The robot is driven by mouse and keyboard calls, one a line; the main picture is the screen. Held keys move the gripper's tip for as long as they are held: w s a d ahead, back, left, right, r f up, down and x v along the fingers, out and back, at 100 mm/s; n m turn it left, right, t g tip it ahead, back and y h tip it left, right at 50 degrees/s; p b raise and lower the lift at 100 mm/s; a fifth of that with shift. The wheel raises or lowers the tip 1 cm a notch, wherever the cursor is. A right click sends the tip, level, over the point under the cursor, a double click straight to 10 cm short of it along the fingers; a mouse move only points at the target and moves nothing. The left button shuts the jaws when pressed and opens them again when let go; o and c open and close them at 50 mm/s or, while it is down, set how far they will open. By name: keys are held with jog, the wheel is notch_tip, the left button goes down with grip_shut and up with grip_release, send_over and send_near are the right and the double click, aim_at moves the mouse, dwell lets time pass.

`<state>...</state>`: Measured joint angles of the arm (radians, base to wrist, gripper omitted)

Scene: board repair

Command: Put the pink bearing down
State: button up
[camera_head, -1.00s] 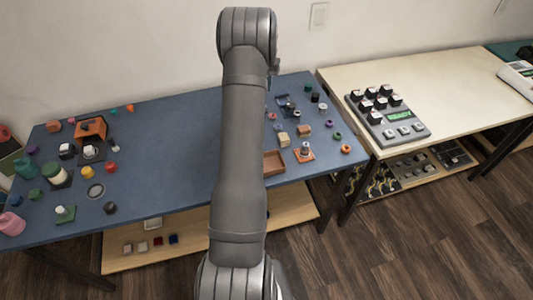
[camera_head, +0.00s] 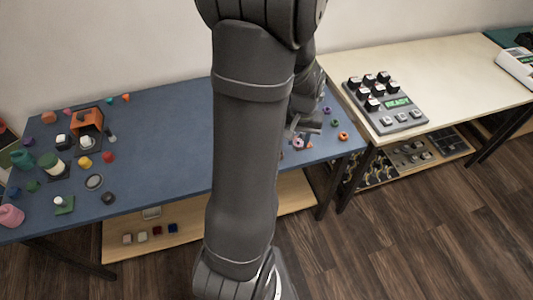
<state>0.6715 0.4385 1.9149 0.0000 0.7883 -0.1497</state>
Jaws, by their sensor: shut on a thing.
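My gripper (camera_head: 303,127) is at the right part of the blue table, partly hidden behind my own arm. Its jaws are shut on a small pink piece, the pink bearing (camera_head: 298,143), which shows just below the fingertips. The bearing is over or at the spot of a small orange plate (camera_head: 309,145), of which only a bit shows. At this size I cannot tell whether the bearing touches the plate or the table.
A grey button panel (camera_head: 386,103) reading READY stands on the pale table. The blue table's middle (camera_head: 165,135) is clear.

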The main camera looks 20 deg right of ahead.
jog(key=shift+s+a, duration=0.2)
jog(key=shift+s, duration=0.3)
jog(key=shift+a+f, duration=0.2)
jog(key=shift+f, duration=0.05)
jog(key=w+a+f, duration=0.2)
jog(key=w, duration=0.1)
jog(key=w+a+f, duration=0.2)
jog(key=w, duration=0.1)
jog(key=w+a+f, duration=0.2)
jog(key=w, duration=0.1)
jog(key=shift+a+f, duration=0.25)
jog(key=shift+f, duration=2.1)
jog(key=shift+f, duration=0.15)
jog(key=o, duration=0.9)
notch_tip(320, 180, up, 12)
jog(key=shift+r, duration=0.2)
